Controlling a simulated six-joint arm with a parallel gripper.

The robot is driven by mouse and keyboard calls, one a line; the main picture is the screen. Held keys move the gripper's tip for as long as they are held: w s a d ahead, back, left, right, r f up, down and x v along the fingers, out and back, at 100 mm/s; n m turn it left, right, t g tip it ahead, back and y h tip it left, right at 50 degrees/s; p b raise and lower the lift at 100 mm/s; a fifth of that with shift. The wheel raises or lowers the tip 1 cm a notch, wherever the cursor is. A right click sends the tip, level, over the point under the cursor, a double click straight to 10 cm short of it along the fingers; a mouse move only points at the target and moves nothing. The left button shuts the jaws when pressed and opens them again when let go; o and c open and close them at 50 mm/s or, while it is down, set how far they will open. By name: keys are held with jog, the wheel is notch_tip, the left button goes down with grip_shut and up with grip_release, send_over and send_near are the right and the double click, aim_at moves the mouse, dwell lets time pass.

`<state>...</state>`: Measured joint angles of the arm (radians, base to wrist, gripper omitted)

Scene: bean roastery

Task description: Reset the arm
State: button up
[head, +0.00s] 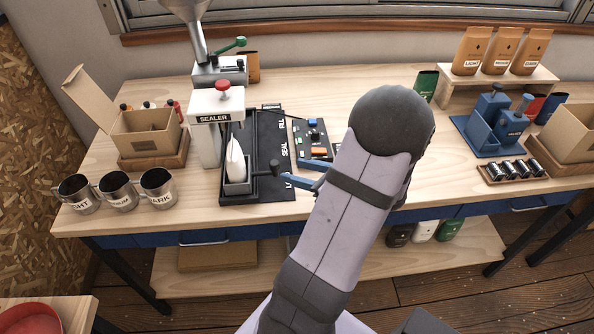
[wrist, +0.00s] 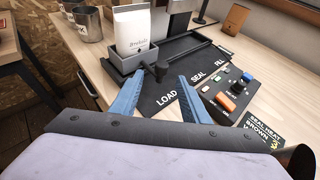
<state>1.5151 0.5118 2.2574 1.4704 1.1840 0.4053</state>
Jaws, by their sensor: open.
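My gripper (head: 309,174) has blue fingers and is open and empty above the front of the workbench (head: 330,206). In the wrist view the two fingers (wrist: 160,95) stand apart over the front of the black mat (wrist: 177,92), which reads LOAD, SEAL and FILL. A dark knob or lever beside the grey holder is just left of the fingers and looks close to them; I cannot tell whether they touch. My grey arm covers the middle right of the head view and hides part of the bench behind it.
A white bag (head: 236,160) stands upright in a grey holder (head: 238,188) in front of the sealer (head: 215,120). A control panel (head: 312,142) lies right of the mat. Several labelled metal cups (head: 118,192) stand at the left front edge.

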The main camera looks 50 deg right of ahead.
jog(key=w+a+f+n+g+y, duration=0.1)
jog(key=w+a+n+g+y, duration=0.15)
jog(key=a+n, duration=0.55)
jog(key=w+a+f+n+g+y, duration=0.1)
jog(key=a+n+g+y, duration=0.3)
jog(key=a, duration=0.8)
jog(key=s+a+n+g+h, duration=0.3)
jog(key=a+n, duration=0.3)
jog(key=n, duration=0.6)
jog(key=s+a+f+n+g+h, duration=0.1)
jog(key=s+a+n+g+h, duration=0.2)
jog(key=n, duration=0.9)
jog(key=a+g, duration=0.1)
jog(key=a, duration=0.1)
jog(key=shift+s+a+f, duration=0.15)
jog(key=shift+s+a, duration=0.05)
jog(key=shift+a, duration=0.2)
jog(key=shift+f+h, duration=0.15)
jog(key=shift+h, duration=0.1)
